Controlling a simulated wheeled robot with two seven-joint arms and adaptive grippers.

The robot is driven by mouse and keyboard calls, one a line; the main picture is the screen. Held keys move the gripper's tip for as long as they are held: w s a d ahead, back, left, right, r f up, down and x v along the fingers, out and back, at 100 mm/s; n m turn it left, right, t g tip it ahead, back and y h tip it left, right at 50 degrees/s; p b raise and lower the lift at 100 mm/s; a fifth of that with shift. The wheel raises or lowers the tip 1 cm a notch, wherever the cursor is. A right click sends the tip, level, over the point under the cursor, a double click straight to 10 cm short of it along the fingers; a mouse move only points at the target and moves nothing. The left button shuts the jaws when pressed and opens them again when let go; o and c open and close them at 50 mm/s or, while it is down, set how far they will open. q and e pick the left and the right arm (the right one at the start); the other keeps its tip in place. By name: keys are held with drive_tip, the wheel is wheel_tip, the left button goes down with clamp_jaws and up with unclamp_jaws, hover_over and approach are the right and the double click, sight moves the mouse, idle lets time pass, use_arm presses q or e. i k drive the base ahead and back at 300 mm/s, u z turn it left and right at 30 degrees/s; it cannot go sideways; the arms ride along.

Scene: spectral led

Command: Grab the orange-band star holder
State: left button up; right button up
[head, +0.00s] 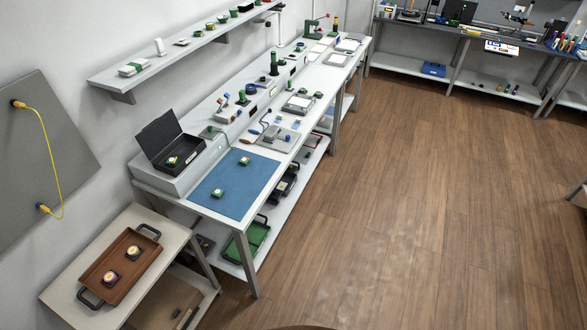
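Neither of my grippers is in the head view. Two small round pieces sit in the brown tray (92,283) at the lower left: a nearer one (110,278) and a farther one (134,252). Both have pale tops with warm-coloured marks and dark bases. They are too small for me to tell which has an orange band or a star. Two small green-and-white pieces stand on the blue mat, one near its front (217,193) and one near its back (245,160). Another small piece (173,160) lies in the open black case (157,140).
The tray, with black handles, rests on a low side table (60,285). The long white workbench (262,215) with the blue mat (235,185) stands beside it, crowded with small tools. A wall shelf (185,50) hangs above. The wooden floor (400,200) on the right is clear.

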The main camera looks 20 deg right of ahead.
sight(244, 160)
drive_tip(key=z, duration=0.55)
drive_tip(key=i, duration=1.25)
drive_tip(key=u, duration=0.3)
